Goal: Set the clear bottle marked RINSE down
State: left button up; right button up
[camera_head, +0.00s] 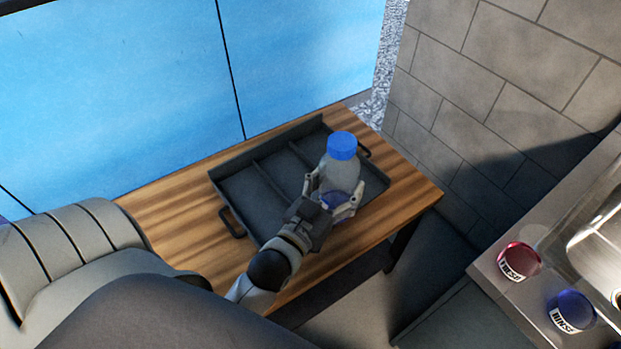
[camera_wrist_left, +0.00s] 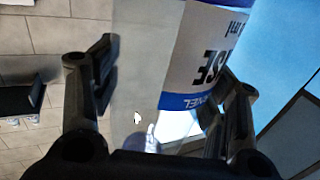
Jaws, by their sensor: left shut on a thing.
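The clear bottle (camera_head: 342,171) has a blue cap and stands roughly upright in the head view, over the right part of a dark grey tray (camera_head: 240,188). My left gripper (camera_head: 335,200) is shut around its lower body. In the left wrist view the bottle (camera_wrist_left: 148,60) fills the middle, with a white and blue label (camera_wrist_left: 212,58) whose partly cut-off letters appear upside down. The left gripper's fingers (camera_wrist_left: 165,100) stand on both sides of it. The bottle's base is hidden by the gripper, so I cannot tell whether it touches the tray. My right gripper is not in view.
The tray has dividers and side handles and lies on a wooden table (camera_head: 180,211). At the right, a red-lidded container (camera_head: 519,262) and a blue one (camera_head: 571,311) stand on a counter beside a metal sink (camera_head: 600,235). A grey block wall (camera_head: 500,80) rises behind the table's right end.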

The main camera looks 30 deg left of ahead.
pick_arm(q)
jog(key=w+a+f, duration=0.2)
jog(key=a+f, duration=0.1)
jog(key=f, duration=0.1)
jog(key=w+a+f+b, duration=0.1)
jog(key=w+a+f, duration=0.1)
jog(key=a+f, duration=0.2)
jog(key=w+a+f, duration=0.3)
jog(key=a+f, duration=0.1)
jog(key=shift+a+f+b, duration=0.2)
jog(key=shift+f+b, duration=0.1)
jog(key=shift+b, duration=0.05)
jog(key=o, duration=0.7)
jog(key=shift+f, duration=0.2)
jog(key=shift+c, duration=0.2)
jog(key=o, duration=0.5)
jog(key=shift+c, duration=0.2)
jog(key=shift+r, duration=0.1)
